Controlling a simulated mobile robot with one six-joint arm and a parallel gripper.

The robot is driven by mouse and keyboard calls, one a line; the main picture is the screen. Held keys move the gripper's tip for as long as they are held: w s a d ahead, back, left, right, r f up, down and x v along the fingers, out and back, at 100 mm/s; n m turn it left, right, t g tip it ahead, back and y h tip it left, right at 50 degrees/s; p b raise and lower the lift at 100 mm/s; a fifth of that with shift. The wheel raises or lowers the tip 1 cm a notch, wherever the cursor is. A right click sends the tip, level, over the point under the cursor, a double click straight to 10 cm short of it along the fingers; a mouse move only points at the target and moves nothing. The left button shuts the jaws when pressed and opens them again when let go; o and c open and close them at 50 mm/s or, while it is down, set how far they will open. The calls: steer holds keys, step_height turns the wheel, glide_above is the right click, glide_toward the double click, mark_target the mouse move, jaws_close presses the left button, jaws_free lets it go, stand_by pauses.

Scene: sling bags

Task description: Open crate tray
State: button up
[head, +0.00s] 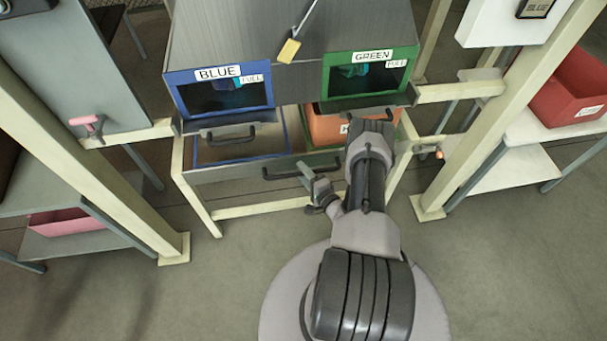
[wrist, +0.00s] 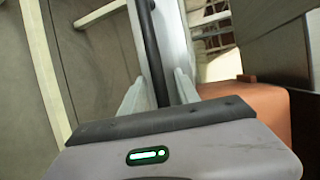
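The crate tray (head: 222,172) is under the blue and green bins, with a grey front and a long black handle (head: 275,175). An orange crate (head: 325,125) sits on its right part, inside the green outline; its left part, outlined in blue, looks empty. In the wrist view, the handle (wrist: 148,45) runs between my two fingers (wrist: 158,90), which are apart with gaps beside the bar. The orange crate (wrist: 265,110) shows at right there.
Cream posts (head: 90,160) flank the station. A red bin (head: 570,90) stands on the right shelf. The floor (head: 510,270) in front is clear.

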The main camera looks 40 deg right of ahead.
jaws_close()
stand_by(1.4)
